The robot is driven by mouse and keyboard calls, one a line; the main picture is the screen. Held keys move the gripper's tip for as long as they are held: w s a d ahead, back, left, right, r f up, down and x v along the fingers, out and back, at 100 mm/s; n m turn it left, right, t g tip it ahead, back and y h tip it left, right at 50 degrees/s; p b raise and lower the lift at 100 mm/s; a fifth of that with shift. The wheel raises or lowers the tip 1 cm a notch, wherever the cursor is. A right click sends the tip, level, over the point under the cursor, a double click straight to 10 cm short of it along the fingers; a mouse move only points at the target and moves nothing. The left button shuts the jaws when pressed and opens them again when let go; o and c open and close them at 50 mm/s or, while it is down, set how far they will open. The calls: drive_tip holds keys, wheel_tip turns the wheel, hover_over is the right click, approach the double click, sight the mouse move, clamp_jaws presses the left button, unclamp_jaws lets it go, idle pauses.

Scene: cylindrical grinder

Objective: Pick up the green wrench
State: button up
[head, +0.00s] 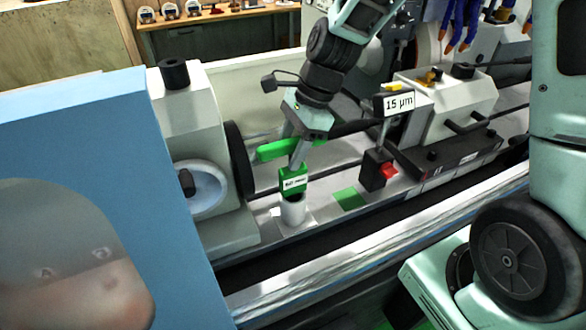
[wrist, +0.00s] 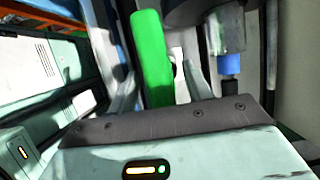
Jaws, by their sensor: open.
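My gripper (head: 297,157) is right above the labelled block, pointing down, and is open. In the wrist view a green bar (wrist: 152,55) runs between the fingers of my gripper (wrist: 160,82). The lower part of the wrench is hidden in the holder.
A black stand with a red part (head: 375,170) and a "15 µm" sign (head: 399,103) are close on the right. A green square (head: 349,199) lies on the bed between. A blue panel (head: 180,190) fills the left foreground.

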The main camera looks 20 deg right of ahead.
drive_tip(key=shift+a+f, duration=0.1)
drive_tip(key=shift+f, duration=0.2)
clamp_jaws()
drive_tip(key=shift+r, duration=0.1)
